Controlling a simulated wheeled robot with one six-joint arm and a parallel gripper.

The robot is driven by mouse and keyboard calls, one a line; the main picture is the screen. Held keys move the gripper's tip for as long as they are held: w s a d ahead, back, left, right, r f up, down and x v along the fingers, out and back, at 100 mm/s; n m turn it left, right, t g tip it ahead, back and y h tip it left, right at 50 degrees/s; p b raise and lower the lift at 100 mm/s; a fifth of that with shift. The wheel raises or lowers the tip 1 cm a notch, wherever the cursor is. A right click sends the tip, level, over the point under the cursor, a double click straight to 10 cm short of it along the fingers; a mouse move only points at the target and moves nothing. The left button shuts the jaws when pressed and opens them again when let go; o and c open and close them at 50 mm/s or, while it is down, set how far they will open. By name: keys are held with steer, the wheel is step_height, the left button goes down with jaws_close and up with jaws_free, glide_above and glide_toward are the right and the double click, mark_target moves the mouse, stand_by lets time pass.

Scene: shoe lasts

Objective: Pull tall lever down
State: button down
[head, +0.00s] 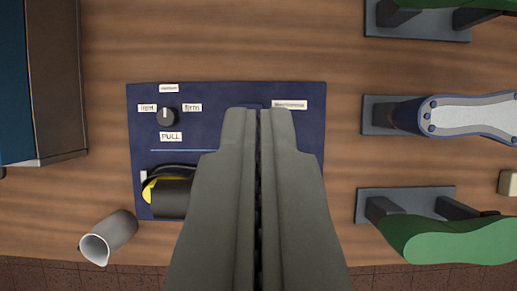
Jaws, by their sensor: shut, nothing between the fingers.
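My gripper (257,112) is shut and empty. It reaches up from the bottom of the view, over the right half of a dark blue panel (228,98) on the wooden table. The tall lever cannot be made out; the part of the panel under my gripper is hidden. A dark knob (166,117) sits at the panel's upper left, above a "PULL" label (171,137). A black cylindrical part (174,197) with a yellow edge lies at the panel's lower left. A white label (289,104) is right of my fingertips.
A grey cup (108,238) lies tipped at lower left. A brown and blue box (55,80) stands at the left. At the right are grey stands with a white-topped blue last (470,116) and a green last (450,240). The table (240,40) above the panel is clear.

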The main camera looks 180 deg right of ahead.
steer(key=shift+s+f, duration=0.35)
steer(key=shift+f, duration=0.35)
steer(key=shift+s+f, duration=0.3)
steer(key=shift+f, duration=0.4)
steer(key=shift+s+f, duration=0.35)
steer(key=shift+f, duration=0.35)
